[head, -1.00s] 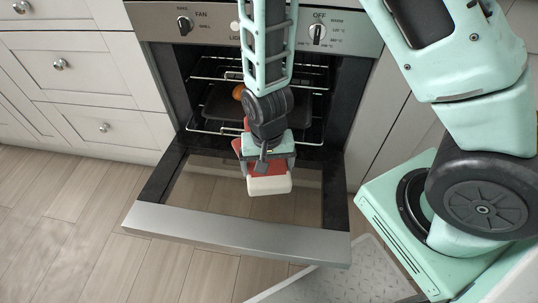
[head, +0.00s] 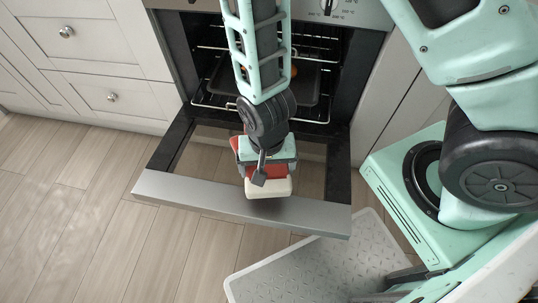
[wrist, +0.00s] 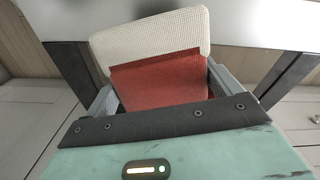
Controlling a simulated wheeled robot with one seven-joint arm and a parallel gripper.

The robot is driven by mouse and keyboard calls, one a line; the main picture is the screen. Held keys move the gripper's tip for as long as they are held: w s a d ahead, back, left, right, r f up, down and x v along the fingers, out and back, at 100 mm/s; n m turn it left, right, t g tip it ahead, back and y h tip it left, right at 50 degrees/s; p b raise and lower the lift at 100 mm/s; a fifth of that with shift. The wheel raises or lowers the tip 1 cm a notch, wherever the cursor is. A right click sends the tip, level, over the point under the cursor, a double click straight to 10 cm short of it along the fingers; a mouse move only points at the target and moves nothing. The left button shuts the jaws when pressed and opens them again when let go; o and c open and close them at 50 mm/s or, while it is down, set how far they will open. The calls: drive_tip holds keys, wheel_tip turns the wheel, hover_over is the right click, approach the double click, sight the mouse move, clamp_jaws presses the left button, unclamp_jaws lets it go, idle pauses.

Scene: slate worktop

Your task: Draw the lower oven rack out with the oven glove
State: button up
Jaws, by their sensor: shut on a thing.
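My gripper (head: 265,165) is shut on the oven glove (head: 268,187), which is red with a cream end. In the wrist view the glove (wrist: 150,82) sits between the two fingers, its cream end beyond them. The glove is in front of the open oven, over the outer part of the lowered door in the picture. The lower oven rack (head: 215,107) is a wire rack inside the oven, its front wire near the opening. It is apart from the glove. My arm hides part of the rack.
The oven door (head: 180,196) is folded down, its steel edge facing out. A dark tray (head: 311,88) with a small orange item (head: 293,71) is inside the oven. Drawers (head: 112,97) stand at left. A light textured mat (head: 310,270) lies on the floor.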

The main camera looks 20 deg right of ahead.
drive_tip(key=s+a+p, duration=0.1)
drive_tip(key=s+a, duration=0.4)
drive_tip(key=s, duration=0.2)
drive_tip(key=shift+p, duration=0.3)
idle(0.4)
drive_tip(key=s+a+r+p, duration=0.5)
drive_tip(key=s+r+p, duration=0.2)
drive_tip(key=p, duration=0.3)
drive_tip(key=shift+s+a+r, duration=0.15)
drive_tip(key=shift+a+r, duration=0.05)
idle(0.8)
idle(0.5)
